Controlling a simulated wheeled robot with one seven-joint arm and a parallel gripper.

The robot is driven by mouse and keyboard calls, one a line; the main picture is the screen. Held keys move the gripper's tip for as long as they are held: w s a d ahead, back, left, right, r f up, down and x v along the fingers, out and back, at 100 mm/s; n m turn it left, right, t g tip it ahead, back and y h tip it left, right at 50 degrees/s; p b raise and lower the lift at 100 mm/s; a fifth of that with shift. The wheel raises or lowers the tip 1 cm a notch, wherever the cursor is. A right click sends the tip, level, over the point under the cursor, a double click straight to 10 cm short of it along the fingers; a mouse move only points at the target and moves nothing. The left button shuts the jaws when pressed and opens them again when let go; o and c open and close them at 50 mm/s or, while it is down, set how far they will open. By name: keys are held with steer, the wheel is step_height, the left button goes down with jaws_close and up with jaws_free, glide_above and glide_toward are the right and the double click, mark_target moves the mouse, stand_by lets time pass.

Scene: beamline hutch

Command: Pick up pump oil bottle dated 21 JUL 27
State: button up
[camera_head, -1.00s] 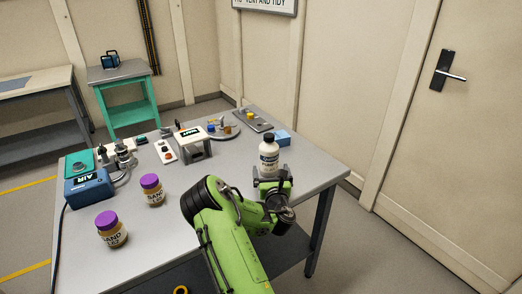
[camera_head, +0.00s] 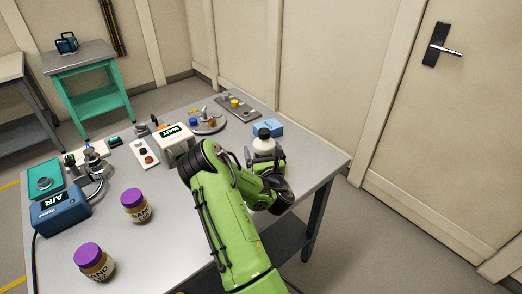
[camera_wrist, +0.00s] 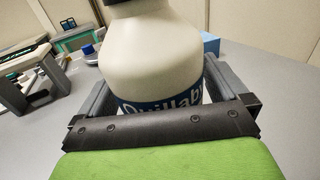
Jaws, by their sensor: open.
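A white bottle (camera_head: 264,144) with a black cap and a blue label band stands upright on the grey table at the right side. In the wrist view the bottle (camera_wrist: 152,60) fills the middle, with part of a brand name on the blue label; no date is readable. My gripper (camera_head: 264,160) is at the bottle, its jaws open. In the wrist view one finger lies on each side of the bottle, so it stands between them. Whether the fingers touch it I cannot tell. The bottle's lower part is hidden by my gripper.
Two purple-lidded jars (camera_head: 137,205) (camera_head: 94,262) stand at the left of the table (camera_head: 170,235). A blue box (camera_head: 268,128) is just behind the bottle.

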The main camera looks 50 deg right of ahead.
steer(key=shift+s, duration=0.1)
steer(key=shift+c, duration=0.5)
steer(key=c, duration=1.2)
steer(key=shift+c, duration=0.4)
steer(key=shift+r, duration=0.15)
